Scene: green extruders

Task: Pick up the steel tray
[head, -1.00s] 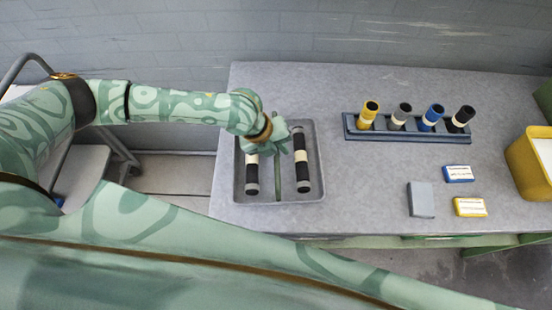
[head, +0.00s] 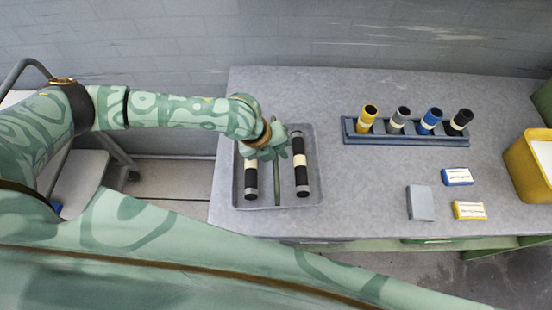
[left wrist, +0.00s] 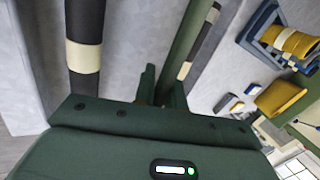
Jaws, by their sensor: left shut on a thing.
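The grey steel tray (head: 237,195) lies near the left end of the table. Two dark cylinders with cream bands, a left one (head: 251,182) and a right one (head: 301,172), lie in it. A green bar (head: 278,188) runs along its middle between them. My left gripper (head: 279,150) is over the tray, shut on the green bar. In the left wrist view the fingers (left wrist: 161,88) meet around the bar (left wrist: 188,40), with a cylinder (left wrist: 84,55) to the left. The far part of the tray is partly hidden by my wrist. My right gripper is not in view.
A blue rack (head: 385,137) with several upright coloured cylinders stands right of the tray. A grey block (head: 420,203), a blue box (head: 457,176) and a yellow box (head: 469,210) lie before it. A yellow bin (head: 522,165) is at the right. Table between tray and rack is clear.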

